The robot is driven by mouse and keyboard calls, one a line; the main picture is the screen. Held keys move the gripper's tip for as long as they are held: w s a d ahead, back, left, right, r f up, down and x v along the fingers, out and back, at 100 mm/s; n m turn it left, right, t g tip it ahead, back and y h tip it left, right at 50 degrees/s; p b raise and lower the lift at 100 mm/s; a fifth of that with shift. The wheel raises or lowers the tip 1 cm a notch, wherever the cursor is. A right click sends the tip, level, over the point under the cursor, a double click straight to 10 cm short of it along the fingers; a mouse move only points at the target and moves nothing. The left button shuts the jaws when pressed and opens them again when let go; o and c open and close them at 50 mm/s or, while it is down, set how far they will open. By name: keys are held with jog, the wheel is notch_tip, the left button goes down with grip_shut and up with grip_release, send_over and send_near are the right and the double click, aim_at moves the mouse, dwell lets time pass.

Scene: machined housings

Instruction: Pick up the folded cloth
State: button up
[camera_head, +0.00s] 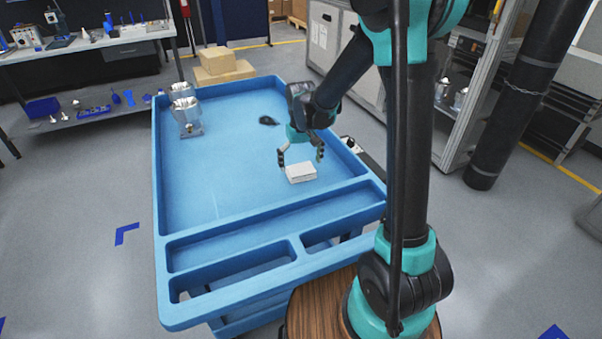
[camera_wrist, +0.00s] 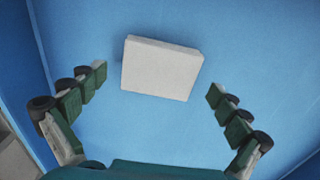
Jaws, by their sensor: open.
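The folded cloth (camera_head: 300,173) is a small, flat white block lying on the blue cart top, towards its front right. In the wrist view the cloth (camera_wrist: 161,68) lies slightly rotated, ahead of and between the two fingers. My gripper (camera_head: 300,158) is open and empty above the cloth, its fingers spread wider than the cloth. In the wrist view my gripper (camera_wrist: 158,80) shows a finger on each side, both apart from the cloth.
The blue cart (camera_head: 215,205) has a raised rim and front compartments. Metal housings (camera_head: 186,115) stand at its left back. A small dark object (camera_head: 268,121) lies behind the cloth. Cardboard boxes (camera_head: 222,66) are beyond the cart. The cart's middle left is clear.

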aim_at(301, 169)
jog(key=shift+f, duration=1.05)
jog(key=c, duration=1)
jog(key=shift+c, duration=0.3)
notch_tip(301, 169, up, 20)
